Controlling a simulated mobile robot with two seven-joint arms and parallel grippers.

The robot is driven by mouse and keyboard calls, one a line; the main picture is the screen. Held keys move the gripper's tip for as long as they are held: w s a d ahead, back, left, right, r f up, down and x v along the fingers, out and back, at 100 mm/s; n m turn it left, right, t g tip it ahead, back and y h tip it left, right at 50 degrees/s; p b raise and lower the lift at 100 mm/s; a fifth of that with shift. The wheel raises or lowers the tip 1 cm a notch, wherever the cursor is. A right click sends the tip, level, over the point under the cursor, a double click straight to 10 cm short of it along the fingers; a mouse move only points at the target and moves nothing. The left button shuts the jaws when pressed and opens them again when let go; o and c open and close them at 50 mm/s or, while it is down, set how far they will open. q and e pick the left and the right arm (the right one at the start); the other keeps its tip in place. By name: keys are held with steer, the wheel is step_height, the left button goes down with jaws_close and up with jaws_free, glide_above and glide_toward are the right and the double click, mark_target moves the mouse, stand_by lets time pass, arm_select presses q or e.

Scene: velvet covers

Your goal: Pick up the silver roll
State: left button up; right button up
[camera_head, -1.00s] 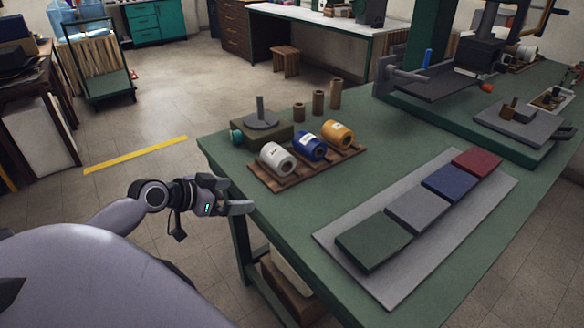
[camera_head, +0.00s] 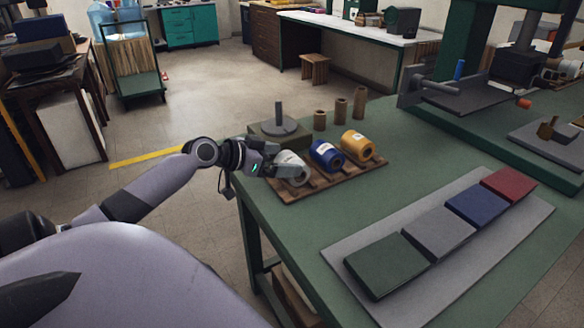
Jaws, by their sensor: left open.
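The silver roll (camera_head: 293,170) lies at the left end of a wooden rack (camera_head: 328,187) on the green table. My left gripper (camera_head: 284,171) is open at the roll's left side, its fingers overlapping the roll in the view. I cannot tell whether the fingers touch it. Part of the roll is hidden behind the gripper. A blue roll (camera_head: 326,155) and a gold roll (camera_head: 357,145) lie to its right on the same rack. My right gripper is not in view.
A grey board (camera_head: 350,248) with green, grey, blue and red covers lies at the front right. A green stand with a grey disc and post (camera_head: 279,124) is behind the silver roll. Brown tubes (camera_head: 340,111) stand beyond the rack. A green press is at the back right.

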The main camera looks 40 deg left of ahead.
mark_target(292, 160)
arm_select(q)
steer(key=shift+x, duration=2.75)
steer(key=shift+f, duration=0.1)
steer(key=c, duration=0.8)
